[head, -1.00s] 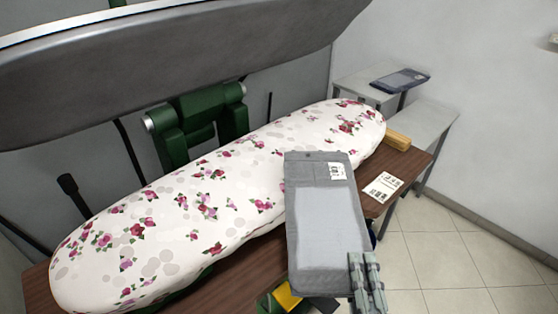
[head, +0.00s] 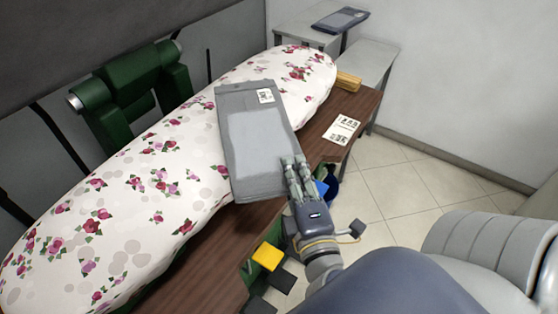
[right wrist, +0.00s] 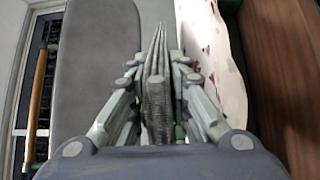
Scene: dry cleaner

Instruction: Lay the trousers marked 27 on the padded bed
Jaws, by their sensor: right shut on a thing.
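Folded grey trousers (head: 255,145) with a white paper tag (head: 265,96) lie flat over the middle of the padded bed (head: 120,215), which is white with a pink flower print. The tag's number is too small to read. The trousers' near end reaches past the bed's front edge. My right gripper (head: 294,168) is shut on that near end. In the right wrist view its fingers (right wrist: 157,85) pinch the layered grey cloth (right wrist: 156,105) edge-on. I cannot tell whether the trousers rest on the bed or hover just above it. My left gripper is not in view.
The grey upper press plate (head: 60,35) hangs open over the bed's far side. A wooden table edge (head: 360,105) runs along the front, with a white card (head: 341,129) and a yellow block (head: 347,81). A dark folded garment (head: 340,19) lies on a grey bench behind.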

